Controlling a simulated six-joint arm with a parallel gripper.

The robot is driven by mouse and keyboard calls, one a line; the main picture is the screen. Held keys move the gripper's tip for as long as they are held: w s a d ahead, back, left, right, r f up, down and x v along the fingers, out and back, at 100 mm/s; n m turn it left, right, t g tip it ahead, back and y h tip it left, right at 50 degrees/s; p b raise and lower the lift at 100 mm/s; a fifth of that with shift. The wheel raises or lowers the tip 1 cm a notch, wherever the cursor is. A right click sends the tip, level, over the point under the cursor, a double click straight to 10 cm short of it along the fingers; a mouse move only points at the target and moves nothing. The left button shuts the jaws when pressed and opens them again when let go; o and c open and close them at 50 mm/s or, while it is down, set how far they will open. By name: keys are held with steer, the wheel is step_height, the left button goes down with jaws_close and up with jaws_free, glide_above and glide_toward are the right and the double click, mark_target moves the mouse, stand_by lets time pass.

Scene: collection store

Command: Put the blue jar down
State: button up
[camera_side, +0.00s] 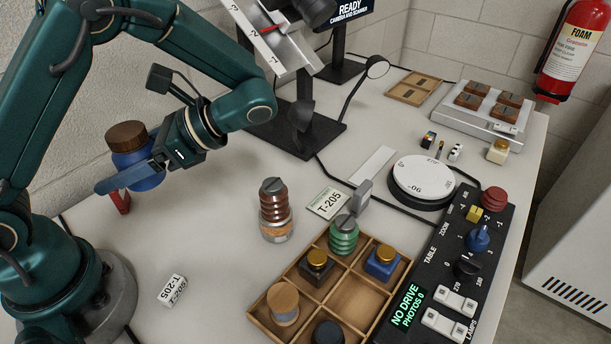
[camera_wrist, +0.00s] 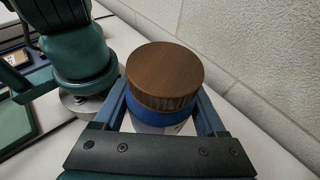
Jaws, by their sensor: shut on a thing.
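The blue jar (camera_side: 146,178) has a round brown wooden-looking lid and is held between the fingers of my gripper (camera_side: 130,178) at the left of the side view, close to my base. In the wrist view the lid of the blue jar (camera_wrist: 165,78) fills the middle, with a blue band below it and the two blue fingers of my gripper (camera_wrist: 163,118) on either side. My gripper is shut on the jar. The jar looks upright. Whether its bottom touches the table is hard to tell.
A small T-205 block (camera_side: 172,291) lies near my base. A turntable (camera_side: 422,178) and control panel (camera_side: 455,270) occupy the right.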

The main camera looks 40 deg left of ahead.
mark_target(155, 177)
steer(key=d+n+h, duration=0.2)
steer(key=n+h, duration=0.3)
steer(key=h, duration=0.1)
steer(key=d+n+h, duration=0.2)
steer(key=n+h, duration=0.4)
steer(key=d+n+h, duration=0.1)
steer(key=n+h, duration=0.4)
steer(key=h, duration=0.1)
steer(key=shift+s+d+f+n+g, duration=0.3)
steer(key=shift+s+d+f+g, duration=0.1)
steer(key=n+t+h, duration=0.1)
steer(key=w+n+t+h, duration=0.1)
steer(key=n+t, duration=0.1)
steer(key=w+a+n+t+h, duration=0.1)
steer(key=n, duration=0.1)
steer(key=shift+w+t+h, duration=0.25)
steer(key=shift+t+h, duration=0.05)
steer(key=shift+w+a+n+t+h, duration=0.25)
steer(key=shift+w+n+t+h, duration=0.05)
steer(key=shift+n+t, duration=0.45)
steer(key=d+f, duration=0.2)
steer(key=d, duration=0.1)
steer(key=d+f, duration=0.2)
steer(key=d, duration=0.2)
steer(key=s+d+f, duration=0.1)
steer(key=d+f, duration=0.2)
steer(key=d, duration=0.1)
steer(key=shift+d, duration=0.2)
steer(key=shift+f, duration=2.1)
